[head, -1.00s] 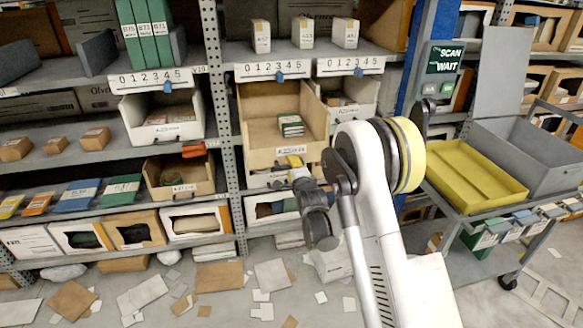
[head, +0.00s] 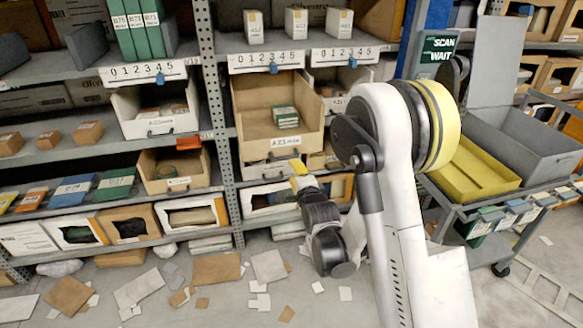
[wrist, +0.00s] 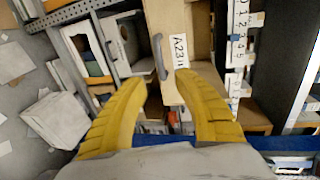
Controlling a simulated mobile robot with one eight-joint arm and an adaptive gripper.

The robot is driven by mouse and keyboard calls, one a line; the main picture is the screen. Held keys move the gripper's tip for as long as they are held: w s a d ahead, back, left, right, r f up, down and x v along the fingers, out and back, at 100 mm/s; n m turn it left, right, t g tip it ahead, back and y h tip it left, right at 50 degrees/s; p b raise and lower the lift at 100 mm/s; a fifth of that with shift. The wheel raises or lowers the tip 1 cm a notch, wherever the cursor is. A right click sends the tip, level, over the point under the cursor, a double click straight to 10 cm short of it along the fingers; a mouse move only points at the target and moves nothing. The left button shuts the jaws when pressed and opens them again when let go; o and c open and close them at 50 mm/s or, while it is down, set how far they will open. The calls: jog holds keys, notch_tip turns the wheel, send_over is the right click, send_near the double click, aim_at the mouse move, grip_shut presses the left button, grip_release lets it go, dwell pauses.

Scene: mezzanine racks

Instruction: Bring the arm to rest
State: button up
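My gripper (head: 298,168) is just in front of and below the large tan bin (head: 251,102) on the middle rack. In the wrist view its two yellow fingers (wrist: 161,82) are spread apart with nothing between them. The same tan bin, with its grey handle and white label, shows ahead of the fingertips in the wrist view (wrist: 176,83); they look clear of the handle. The bin holds a small stack of green-and-white boxes (head: 286,116). My arm is bent, and its white links hide part of the rack at right.
A cart at right carries a yellow tray (head: 470,178) and a grey bin (head: 528,140). Cardboard pieces (head: 216,268) and paper scraps litter the floor before the rack. A blue post (head: 425,40) with a scan sign (head: 437,57) stands behind my arm.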

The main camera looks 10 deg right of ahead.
jog(key=shift+s+r, duration=0.15)
dwell(0.3)
jog(key=s+r+n+g, duration=0.4)
jog(key=s+r+n, duration=0.55)
jog(key=s, duration=0.35)
jog(key=s+n+g, duration=0.4)
jog(key=s+n, duration=0.4)
jog(key=s, duration=1.4)
jog(key=shift+s+g, duration=0.25)
jog(key=shift+g, duration=0.05)
jog(key=shift+a+n, duration=0.1)
jog(key=shift+n, duration=0.15)
